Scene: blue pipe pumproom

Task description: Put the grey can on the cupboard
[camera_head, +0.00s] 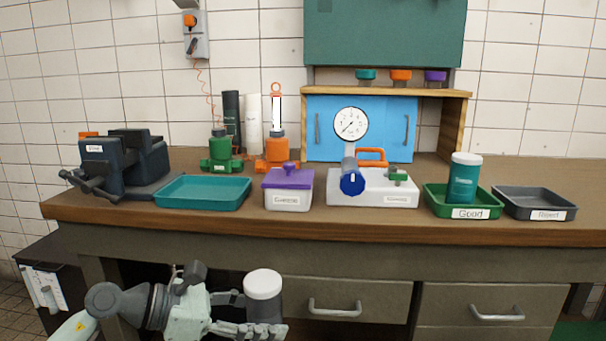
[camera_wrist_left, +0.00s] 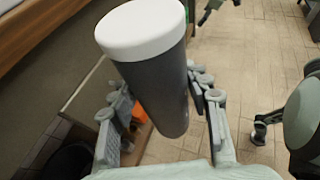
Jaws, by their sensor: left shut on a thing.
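The grey can (camera_head: 266,303) is dark grey with a white lid and is upright in the head view, in front of the bench and below its top. My left gripper (camera_head: 250,318) is shut on it, with fingers on either side of its body. In the left wrist view the can (camera_wrist_left: 155,85) stands between the fingers (camera_wrist_left: 160,105), its white lid towards the camera's upper left. The cupboard (camera_head: 385,128) has blue doors and a wooden frame, and stands at the back of the bench. Its wooden top (camera_head: 455,93) is partly shadowed.
Teal, orange and purple small items (camera_head: 400,75) show just above the cupboard's top, under a green wall cabinet (camera_head: 385,35). On the bench (camera_head: 330,222) stand a vise (camera_head: 125,165), a teal tray (camera_head: 203,192), a gauge (camera_head: 350,124) and a teal jar (camera_head: 464,180) in a green tray.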

